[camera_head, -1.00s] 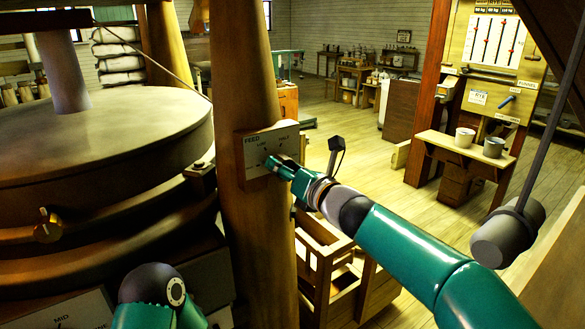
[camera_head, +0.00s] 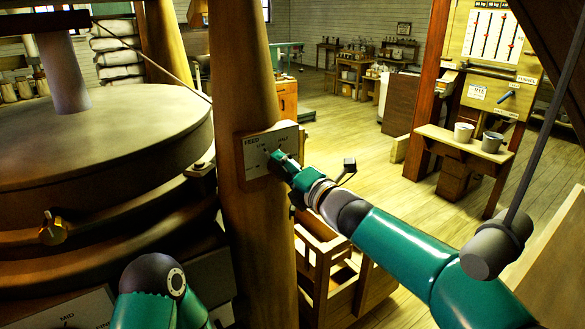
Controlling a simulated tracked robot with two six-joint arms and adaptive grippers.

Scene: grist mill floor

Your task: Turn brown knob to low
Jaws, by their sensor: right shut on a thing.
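A pale plate marked FEED (camera_head: 252,160) is fixed to the thick wooden post, with LOW and HALF lettered along its upper part. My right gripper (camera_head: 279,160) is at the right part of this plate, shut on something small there. The gripper hides what it holds, so I cannot see the colour or pointer of the knob on this plate. A separate brass-brown knob (camera_head: 52,230) sits on the rounded millstone casing at the left, with nothing touching it. My left arm shows at the bottom left, but its gripper is out of view.
The wooden post (camera_head: 250,80) stands upright in front of me, beside the millstone casing (camera_head: 110,135). A slatted wooden crate (camera_head: 318,245) is below my right arm. A grey cylinder (camera_head: 490,250) hangs on a rod close to that arm. Open floor lies behind.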

